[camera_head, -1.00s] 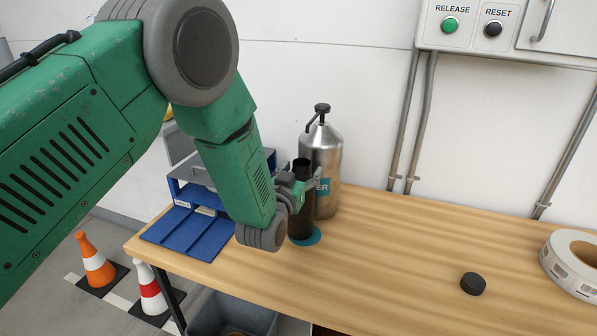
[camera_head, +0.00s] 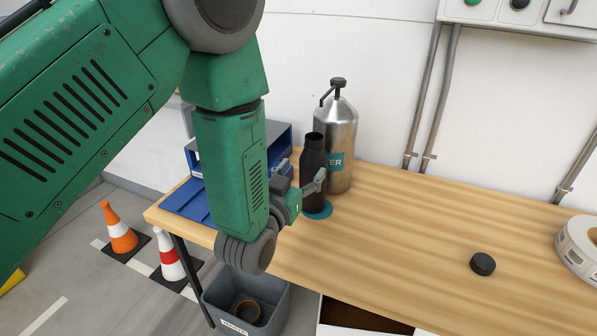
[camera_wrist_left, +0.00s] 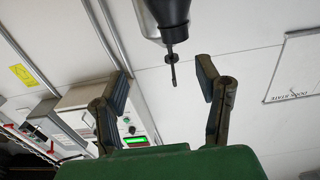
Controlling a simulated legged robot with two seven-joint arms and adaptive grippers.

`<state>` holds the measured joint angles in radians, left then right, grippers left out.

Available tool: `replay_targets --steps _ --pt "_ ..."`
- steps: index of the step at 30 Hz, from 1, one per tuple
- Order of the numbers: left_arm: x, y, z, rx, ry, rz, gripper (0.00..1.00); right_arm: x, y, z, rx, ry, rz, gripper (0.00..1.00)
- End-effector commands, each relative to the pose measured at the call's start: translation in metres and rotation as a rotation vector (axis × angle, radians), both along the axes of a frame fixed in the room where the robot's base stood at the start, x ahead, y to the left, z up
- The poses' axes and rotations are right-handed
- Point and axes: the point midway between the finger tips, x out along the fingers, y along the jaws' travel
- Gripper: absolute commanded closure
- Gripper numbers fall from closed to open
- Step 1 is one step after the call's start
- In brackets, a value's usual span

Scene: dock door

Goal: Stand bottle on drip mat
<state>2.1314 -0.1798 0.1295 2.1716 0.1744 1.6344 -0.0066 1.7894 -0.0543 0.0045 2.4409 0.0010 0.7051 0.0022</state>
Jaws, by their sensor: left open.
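A dark, open-topped bottle (camera_head: 314,172) stands upright on a round teal drip mat (camera_head: 320,211) on the wooden table, just in front of a steel pump canister. My left gripper (camera_head: 303,178) is open beside the bottle, to its left and near side. In the left wrist view the two fingers of my left gripper (camera_wrist_left: 165,85) are apart with nothing between them. The dark shape at the top of that view, beyond the fingertips, appears to be the bottle (camera_wrist_left: 170,10). My right gripper is not in view.
The steel canister (camera_head: 338,130) stands right behind the bottle. A black cap (camera_head: 482,264) and a tape roll (camera_head: 580,250) lie to the right. A blue organiser (camera_head: 185,200) is at the left. A grey bin (camera_head: 270,312) stands below. The middle of the table is clear.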

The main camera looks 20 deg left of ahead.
Motion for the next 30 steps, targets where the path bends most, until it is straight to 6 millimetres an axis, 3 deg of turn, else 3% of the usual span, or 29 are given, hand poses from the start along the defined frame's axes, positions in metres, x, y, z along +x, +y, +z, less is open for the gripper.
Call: replay_targets --steps 9,11,14,17,18,21,24,27,30 --pt "-0.008 0.007 -0.006 -0.005 0.017 0.001 0.41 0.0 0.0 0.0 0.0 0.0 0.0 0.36" --pt "-0.013 0.01 -0.021 -0.001 0.069 0.002 0.41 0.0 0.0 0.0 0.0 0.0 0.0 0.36" --pt "-0.037 0.019 -0.072 0.016 0.258 0.005 0.41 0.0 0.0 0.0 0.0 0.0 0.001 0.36" --pt "-0.087 0.033 -0.143 0.036 0.546 0.006 0.41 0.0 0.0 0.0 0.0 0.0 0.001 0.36" --pt "-0.113 0.04 -0.171 0.044 0.672 0.006 0.41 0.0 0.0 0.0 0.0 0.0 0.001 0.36" --pt "-0.187 0.054 -0.224 0.06 0.967 0.008 0.41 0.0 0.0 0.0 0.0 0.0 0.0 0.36" --pt "-0.257 0.067 -0.254 0.069 1.216 0.01 0.41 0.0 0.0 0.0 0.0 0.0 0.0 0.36" --pt "-0.31 0.076 -0.267 0.076 1.395 0.01 0.41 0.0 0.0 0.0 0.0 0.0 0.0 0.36" --pt "-0.339 0.08 -0.271 0.078 1.494 0.009 0.41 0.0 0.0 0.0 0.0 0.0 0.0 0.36"
